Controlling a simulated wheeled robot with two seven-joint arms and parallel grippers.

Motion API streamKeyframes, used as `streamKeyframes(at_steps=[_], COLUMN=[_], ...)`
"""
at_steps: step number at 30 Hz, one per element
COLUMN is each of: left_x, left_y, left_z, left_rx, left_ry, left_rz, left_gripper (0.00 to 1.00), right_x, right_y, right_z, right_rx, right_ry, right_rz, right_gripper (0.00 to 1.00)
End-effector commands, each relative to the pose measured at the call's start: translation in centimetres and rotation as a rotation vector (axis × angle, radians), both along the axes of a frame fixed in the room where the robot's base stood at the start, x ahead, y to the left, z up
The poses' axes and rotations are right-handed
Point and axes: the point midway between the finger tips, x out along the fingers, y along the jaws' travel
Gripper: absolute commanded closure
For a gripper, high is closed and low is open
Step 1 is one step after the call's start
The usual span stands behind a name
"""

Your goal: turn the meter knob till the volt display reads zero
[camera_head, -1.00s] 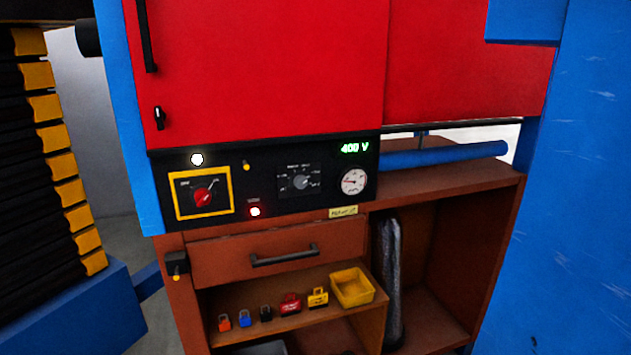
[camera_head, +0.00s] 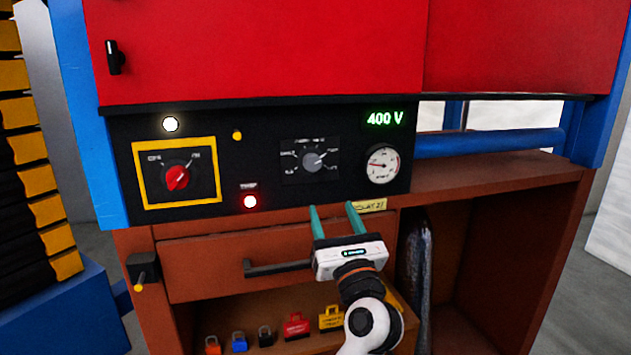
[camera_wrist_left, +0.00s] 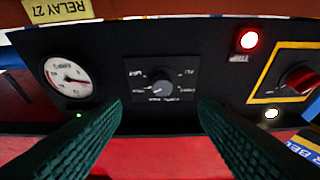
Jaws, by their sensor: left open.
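The grey meter knob (camera_head: 312,162) sits on a dark plate in the middle of the black panel. The green volt display (camera_head: 384,118) at the panel's upper right reads 400 V. My left gripper (camera_head: 334,210) is open and empty, its two teal fingers pointing up at the panel just below the knob. In the left wrist view the picture is upside down, and the knob (camera_wrist_left: 162,86) shows in the gap between the fingers (camera_wrist_left: 160,112), apart from them. My right gripper is not in view.
A red switch (camera_head: 178,178) in a yellow frame is at the panel's left. A round gauge (camera_head: 382,165) is right of the knob. A lit red lamp (camera_head: 250,201) is below left. A drawer handle (camera_head: 268,268) sticks out near my gripper; padlocks stand on the shelf below.

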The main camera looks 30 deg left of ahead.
Motion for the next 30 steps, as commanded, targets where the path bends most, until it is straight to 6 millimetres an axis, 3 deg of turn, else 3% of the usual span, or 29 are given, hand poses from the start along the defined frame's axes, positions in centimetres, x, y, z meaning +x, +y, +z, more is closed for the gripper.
streamKeyframes(at_steps=[5,10,18,30], left_x=[0.4,2.3,5.4,6.9], left_y=[1.0,3.2,6.9,8.6], left_z=[1.0,2.4,4.2,4.9], left_rx=[-0.03,-0.025,-0.025,-0.025], left_ry=[-0.024,-0.023,-0.02,-0.019], left_rz=[-0.008,-0.005,-0.005,-0.007], left_gripper=[0.45,0.45,0.45,0.45], right_x=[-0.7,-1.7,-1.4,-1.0], right_y=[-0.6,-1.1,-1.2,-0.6], right_z=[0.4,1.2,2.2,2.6], right_rx=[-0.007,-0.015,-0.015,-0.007], right_ry=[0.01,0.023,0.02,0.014], right_rz=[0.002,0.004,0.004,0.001], right_gripper=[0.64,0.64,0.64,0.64])
